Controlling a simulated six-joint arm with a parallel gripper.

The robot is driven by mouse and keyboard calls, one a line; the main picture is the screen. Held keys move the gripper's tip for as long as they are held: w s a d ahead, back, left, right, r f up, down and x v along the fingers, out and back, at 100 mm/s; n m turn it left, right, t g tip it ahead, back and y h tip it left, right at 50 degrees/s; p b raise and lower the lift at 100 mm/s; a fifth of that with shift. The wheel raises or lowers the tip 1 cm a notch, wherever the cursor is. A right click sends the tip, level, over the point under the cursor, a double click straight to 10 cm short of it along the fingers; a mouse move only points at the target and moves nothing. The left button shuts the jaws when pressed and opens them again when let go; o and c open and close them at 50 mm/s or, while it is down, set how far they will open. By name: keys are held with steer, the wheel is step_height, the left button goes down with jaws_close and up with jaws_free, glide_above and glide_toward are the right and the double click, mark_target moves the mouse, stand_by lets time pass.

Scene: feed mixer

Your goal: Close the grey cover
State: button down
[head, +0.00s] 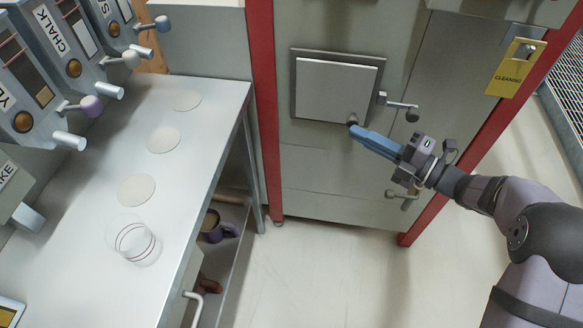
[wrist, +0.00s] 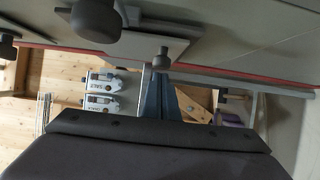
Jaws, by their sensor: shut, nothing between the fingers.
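The grey cover (head: 335,90) is a square plate within a darker frame on the front of the mixer cabinet. It lies close to the cabinet face; I cannot tell if it is fully flush. Its small round knob (head: 352,118) is at the lower right corner. My gripper (head: 352,129) is shut and empty, its blue fingertips just below the knob; whether they touch it is unclear. In the wrist view, the cover (wrist: 178,47) and its knob (wrist: 161,60) are above my shut fingers (wrist: 160,85).
A lever handle with a dark knob (head: 411,113) juts out right of the cover. A yellow cleaning tag (head: 516,68) hangs further right. A metal bench (head: 190,190) on the left holds a clear beaker (head: 133,240). Red posts flank the cabinet. The floor in front is clear.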

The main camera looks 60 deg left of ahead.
steer(key=shift+w+a, duration=0.25)
steer(key=shift+w, duration=0.3)
steer(key=shift+w+r+b, duration=0.25)
steer(key=shift+w+b, duration=0.1)
steer(key=s+v, duration=0.2)
steer(key=v, duration=0.9)
steer(key=shift+d+f+g, duration=0.15)
steer(key=shift+d+g, duration=0.15)
steer(key=shift+d, duration=0.25)
